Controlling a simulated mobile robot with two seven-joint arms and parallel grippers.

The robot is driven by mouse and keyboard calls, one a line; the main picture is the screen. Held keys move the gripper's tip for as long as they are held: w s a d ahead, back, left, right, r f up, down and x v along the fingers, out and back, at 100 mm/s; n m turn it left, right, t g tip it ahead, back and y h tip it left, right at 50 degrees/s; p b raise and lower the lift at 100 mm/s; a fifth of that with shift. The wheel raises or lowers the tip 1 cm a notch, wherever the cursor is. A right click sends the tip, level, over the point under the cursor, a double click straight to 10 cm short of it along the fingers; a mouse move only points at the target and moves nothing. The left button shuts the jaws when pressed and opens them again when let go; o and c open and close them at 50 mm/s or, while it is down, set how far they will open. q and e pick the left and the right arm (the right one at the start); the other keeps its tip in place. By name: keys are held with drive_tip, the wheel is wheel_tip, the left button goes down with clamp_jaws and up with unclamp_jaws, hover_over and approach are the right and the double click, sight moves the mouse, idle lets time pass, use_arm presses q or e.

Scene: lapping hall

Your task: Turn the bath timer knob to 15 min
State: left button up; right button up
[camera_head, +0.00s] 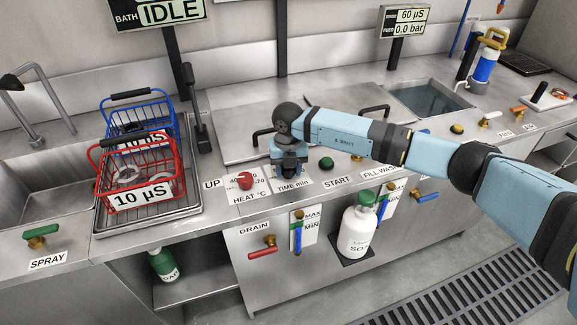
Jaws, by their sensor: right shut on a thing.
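My right arm comes in from the right, and my right gripper (290,170) points down at the bath's front panel, just behind the "TIME min" label (293,186). It is shut on the bath timer knob, which the gripper and wrist hide. The knob's pointer and most of its scale cannot be read. The display (170,12) at the top left reads "BATH IDLE". My left gripper is not in view.
The red heat knob (245,181) is close to the left of my gripper, and the green start button (326,163) is to its right. A red basket (140,170) and a blue basket (158,114) stand at left. A white soap bottle (357,228) stands below.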

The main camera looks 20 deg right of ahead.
idle(0.5)
drive_tip(key=o, duration=0.9)
drive_tip(key=shift+o, duration=0.2)
wheel_tip(320, 180, up, 14)
drive_tip(key=shift+p, duration=0.4)
drive_tip(key=shift+f, duration=0.1)
